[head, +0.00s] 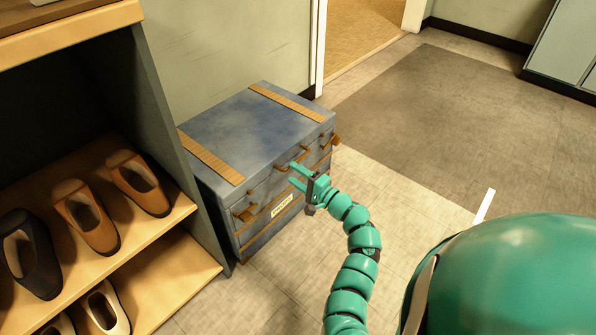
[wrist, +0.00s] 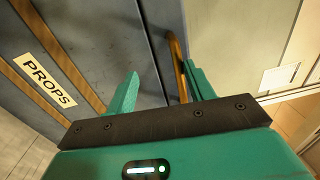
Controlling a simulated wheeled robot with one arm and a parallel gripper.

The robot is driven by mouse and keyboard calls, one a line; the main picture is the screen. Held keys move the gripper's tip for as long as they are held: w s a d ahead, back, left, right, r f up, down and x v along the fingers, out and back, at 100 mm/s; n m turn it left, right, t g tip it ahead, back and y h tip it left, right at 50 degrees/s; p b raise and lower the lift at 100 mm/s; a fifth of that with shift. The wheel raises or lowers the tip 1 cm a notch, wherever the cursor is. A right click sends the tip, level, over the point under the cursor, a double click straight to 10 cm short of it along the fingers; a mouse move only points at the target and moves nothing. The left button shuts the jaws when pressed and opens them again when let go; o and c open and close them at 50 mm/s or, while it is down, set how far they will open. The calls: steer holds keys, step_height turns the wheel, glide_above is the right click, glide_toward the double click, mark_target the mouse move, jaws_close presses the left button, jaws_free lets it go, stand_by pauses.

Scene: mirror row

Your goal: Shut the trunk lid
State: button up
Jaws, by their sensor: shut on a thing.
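The blue-grey trunk (head: 250,135) stands on the floor beside the shelf. Its lid (head: 235,130), with two tan straps, lies flat on the body, and a thin seam shows along the front. A "PROPS" label (head: 282,206) is on the front and also shows in the wrist view (wrist: 48,80). My gripper (head: 294,175) is at the middle of the trunk's front, near the lid edge. The handle's far side is partly hidden.
A wooden shelf (head: 160,275) with several shoes stands close to the trunk's left. The wall (head: 235,45) is behind it. A grey mat (head: 420,120) lies on the floor to the right. The floor in front of the trunk is clear apart from my arm.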

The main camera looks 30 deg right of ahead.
steer(key=shift+a+f, duration=0.15)
steer(key=shift+f, duration=0.2)
steer(key=shift+c, duration=0.2)
steer(key=shift+r, duration=0.15)
steer(key=p+v, duration=0.3)
steer(key=v, duration=0.4)
steer(key=shift+s+d+r, duration=0.25)
steer(key=shift+d+r, duration=0.05)
